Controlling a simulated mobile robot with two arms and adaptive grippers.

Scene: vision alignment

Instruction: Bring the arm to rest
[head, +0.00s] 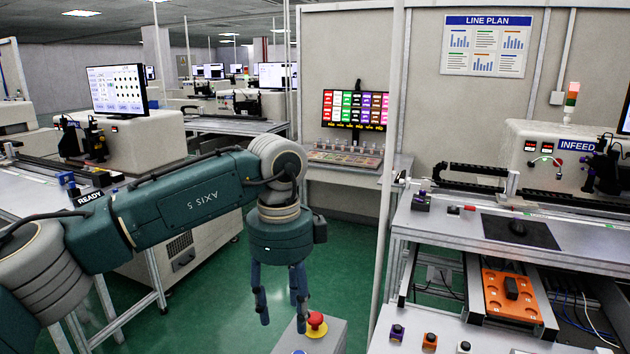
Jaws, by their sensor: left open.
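My left arm comes in from the left in the head view, a dark green arm with pale grey joints. Its left gripper (281,311) hangs downward from the wrist at the lower middle. The fingers are dark blue-grey and spread apart, with nothing between them. The gripper is open and empty. In the picture its fingertips are just left of a red emergency stop button (316,322) on a grey box; I cannot tell the exact distance between them. My right gripper is not in view.
A workbench (440,222) with a black mat (520,232) and an INFEED machine (540,150) stands at the right. An orange tray (497,306) with a dark part sits below it. A colourful screen (354,109) stands behind. Green floor (345,240) is clear between the benches.

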